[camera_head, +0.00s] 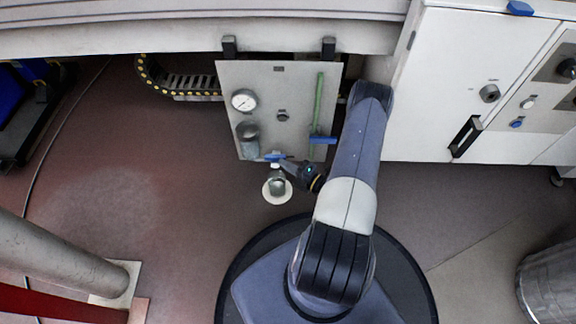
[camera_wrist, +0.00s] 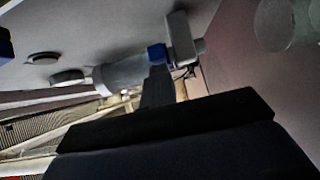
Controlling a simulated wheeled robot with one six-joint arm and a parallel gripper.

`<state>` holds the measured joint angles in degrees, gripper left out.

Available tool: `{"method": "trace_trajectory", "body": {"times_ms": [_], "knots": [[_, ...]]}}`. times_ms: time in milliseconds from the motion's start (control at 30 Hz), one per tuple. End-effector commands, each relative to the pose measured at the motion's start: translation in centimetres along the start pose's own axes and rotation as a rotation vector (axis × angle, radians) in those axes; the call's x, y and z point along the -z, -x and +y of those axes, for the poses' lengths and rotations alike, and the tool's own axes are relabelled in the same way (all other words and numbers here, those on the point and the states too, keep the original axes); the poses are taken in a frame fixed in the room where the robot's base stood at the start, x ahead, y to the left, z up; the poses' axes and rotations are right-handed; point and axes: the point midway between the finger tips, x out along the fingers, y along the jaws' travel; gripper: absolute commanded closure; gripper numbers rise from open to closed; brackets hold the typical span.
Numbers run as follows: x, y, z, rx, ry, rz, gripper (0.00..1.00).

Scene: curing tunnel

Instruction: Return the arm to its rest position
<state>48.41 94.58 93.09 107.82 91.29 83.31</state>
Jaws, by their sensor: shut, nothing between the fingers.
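My arm reaches up from my base, bends near the panel and comes back down to my gripper (camera_head: 284,164). My gripper is shut with nothing in it, close to the lower edge of a grey panel (camera_head: 290,85). A small blue handle (camera_head: 274,156) is right by the fingertips.
The panel carries a gauge (camera_head: 243,100) and a green pipe with a blue lever (camera_head: 322,139). A white cup-like thing (camera_head: 277,190) is below the handle. A white cabinet (camera_head: 455,60) stands right of my arm. A grey post (camera_head: 60,255) stands lower left. Open floor lies left.

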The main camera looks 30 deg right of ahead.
Motion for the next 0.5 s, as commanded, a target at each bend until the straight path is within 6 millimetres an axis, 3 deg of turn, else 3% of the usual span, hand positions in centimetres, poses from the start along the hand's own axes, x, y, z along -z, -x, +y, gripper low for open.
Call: {"method": "trace_trajectory", "body": {"times_ms": [33, 100, 300, 500], "knots": [[-1.3, -0.2, 3.8, -0.026, 0.014, -0.056, 1.00], [-1.1, 0.0, 5.3, -0.024, 0.011, -0.050, 1.00], [-0.5, 0.4, 8.2, -0.020, 0.006, -0.033, 1.00], [-0.2, 0.5, 9.1, -0.017, 0.002, -0.025, 1.00]]}}
